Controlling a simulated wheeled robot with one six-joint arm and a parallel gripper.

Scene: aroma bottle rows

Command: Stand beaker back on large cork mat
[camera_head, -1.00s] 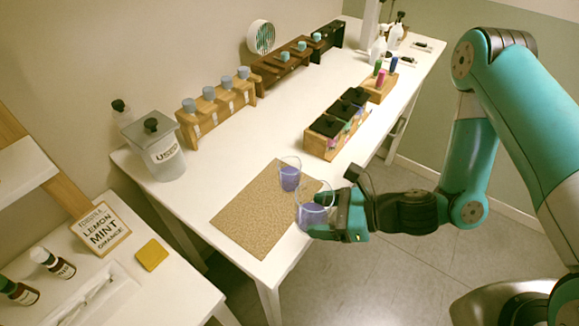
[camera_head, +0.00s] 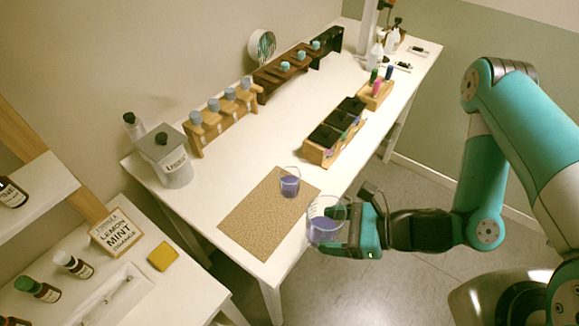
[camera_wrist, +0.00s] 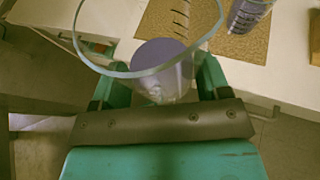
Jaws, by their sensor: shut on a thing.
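My gripper (camera_head: 352,232) is shut on a clear glass beaker (camera_head: 322,229) with purple liquid in its lower part. The held beaker is upright or nearly so, and it also shows large in the wrist view (camera_wrist: 160,60). In the head view it appears just right of the cork mat (camera_head: 262,222), near the table's front edge; its height above the table I cannot tell. A second beaker (camera_head: 290,184) with purple liquid stands on the mat's right part. It shows at the top of the wrist view (camera_wrist: 246,12). The mat's left and middle are bare.
A wooden box with black compartments (camera_head: 318,150) stands behind the mat. A lidded jar labelled USED (camera_head: 172,168) stands at the left by the wall. A wooden rack of bottles (camera_head: 222,122) runs along the wall. A side table (camera_head: 130,270) is at lower left.

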